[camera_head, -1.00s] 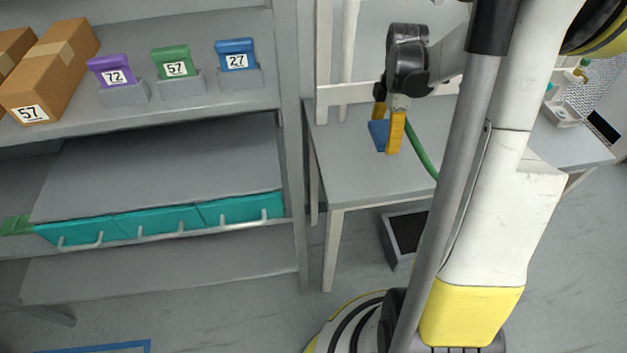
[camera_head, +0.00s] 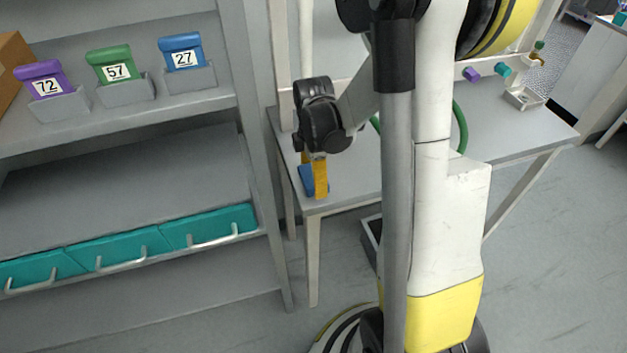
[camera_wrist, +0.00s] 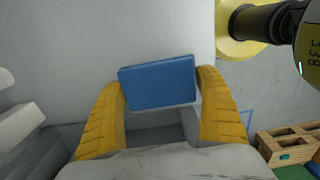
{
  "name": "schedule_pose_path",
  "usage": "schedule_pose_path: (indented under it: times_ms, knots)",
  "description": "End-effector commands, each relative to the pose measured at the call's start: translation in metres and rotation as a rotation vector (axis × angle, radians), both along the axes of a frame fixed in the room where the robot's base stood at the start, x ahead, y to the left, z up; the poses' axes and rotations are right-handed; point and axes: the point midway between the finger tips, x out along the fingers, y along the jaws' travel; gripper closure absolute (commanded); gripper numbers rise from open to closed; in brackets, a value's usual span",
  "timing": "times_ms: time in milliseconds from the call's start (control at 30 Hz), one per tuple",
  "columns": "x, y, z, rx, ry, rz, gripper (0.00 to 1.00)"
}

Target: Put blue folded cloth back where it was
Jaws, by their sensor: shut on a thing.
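The blue folded cloth (camera_wrist: 158,82) is a flat blue block held between the two yellow fingers in the wrist view. My gripper (camera_wrist: 160,92) is shut on it. In the head view the cloth (camera_head: 306,180) shows as a small blue patch beside the yellow finger of my gripper (camera_head: 314,178). They are over the left end of the grey table (camera_head: 350,172); whether the cloth touches the table top I cannot tell. Part of the cloth is hidden behind the finger.
A grey shelf (camera_head: 110,125) stands left, with purple (camera_head: 40,78), green (camera_head: 108,64) and blue (camera_head: 181,50) numbered items in grey holders. Teal drawers (camera_head: 120,250) are below. A green hose (camera_head: 460,125) and a small white tray (camera_head: 524,97) are at the table's right.

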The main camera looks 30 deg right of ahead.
Motion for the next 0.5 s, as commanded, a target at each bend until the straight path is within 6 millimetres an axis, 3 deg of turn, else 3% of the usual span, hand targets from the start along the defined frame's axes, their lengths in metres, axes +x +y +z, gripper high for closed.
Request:
schedule_pose_path:
  times_ms: [333, 367, 400, 500]
  knots:
    - [-0.0003, -0.0001, -0.0043, 0.0, 0.0, 0.0, 0.53]
    - [-0.0003, -0.0001, -0.0037, 0.0, 0.0, 0.0, 0.08]
    - [-0.0003, -0.0001, -0.0031, 0.0, 0.0, 0.0, 0.0]
    - [-0.0003, -0.0002, -0.0029, 0.0, 0.0, 0.0, 0.0]
